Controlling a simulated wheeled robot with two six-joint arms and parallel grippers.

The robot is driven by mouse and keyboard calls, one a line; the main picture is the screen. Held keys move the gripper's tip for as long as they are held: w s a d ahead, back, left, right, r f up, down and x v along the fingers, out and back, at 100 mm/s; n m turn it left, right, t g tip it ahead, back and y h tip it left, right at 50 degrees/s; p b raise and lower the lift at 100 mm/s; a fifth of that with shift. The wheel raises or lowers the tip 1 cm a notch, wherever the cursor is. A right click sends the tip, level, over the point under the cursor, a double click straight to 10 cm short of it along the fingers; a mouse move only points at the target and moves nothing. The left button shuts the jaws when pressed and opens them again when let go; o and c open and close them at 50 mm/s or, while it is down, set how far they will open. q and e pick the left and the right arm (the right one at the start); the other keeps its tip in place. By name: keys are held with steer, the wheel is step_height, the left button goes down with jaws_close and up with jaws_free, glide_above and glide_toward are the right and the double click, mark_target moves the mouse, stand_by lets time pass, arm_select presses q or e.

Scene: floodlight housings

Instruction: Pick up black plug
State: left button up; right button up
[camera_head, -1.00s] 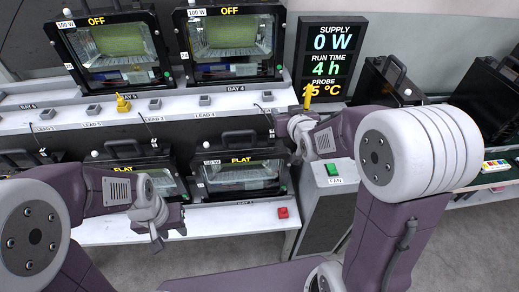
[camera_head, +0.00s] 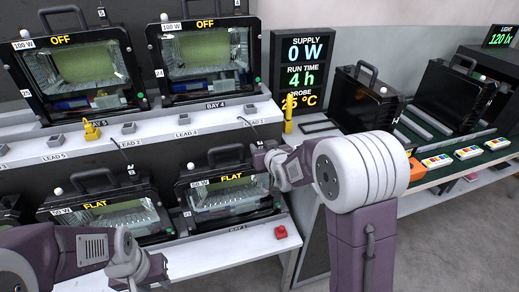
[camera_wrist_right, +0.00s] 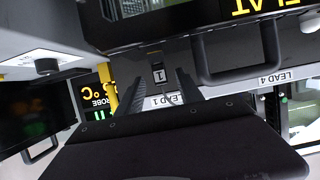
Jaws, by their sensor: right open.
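In the right wrist view a small black block with a white "1" tag (camera_wrist_right: 158,73), which looks like the black plug, sits above a "LEAD 1" label. My right gripper (camera_wrist_right: 157,90) is open, its two dark fingers on either side of the block's lower end; whether they touch it I cannot tell. In the head view the right gripper (camera_head: 262,154) is at the shelf edge beside the right FLAT floodlight, and the block is not distinguishable there. My left gripper (camera_head: 152,272) hangs low at the left, in front of the lower bench; its jaw opening is unclear.
Floodlights (camera_head: 208,60) stand on the upper shelf, with FLAT ones (camera_head: 232,192) below. A yellow plug (camera_head: 91,130) and yellow probe (camera_head: 288,114) stand along the shelf. A red button (camera_head: 281,232) is on the lower bench. Black cases (camera_head: 365,98) stand at right.

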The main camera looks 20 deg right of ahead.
mark_target(258, 144)
steer(key=x, duration=0.6)
steer(key=shift+f, duration=0.15)
steer(key=shift+s, duration=0.2)
steer(key=shift+c, duration=1.2)
jaws_close()
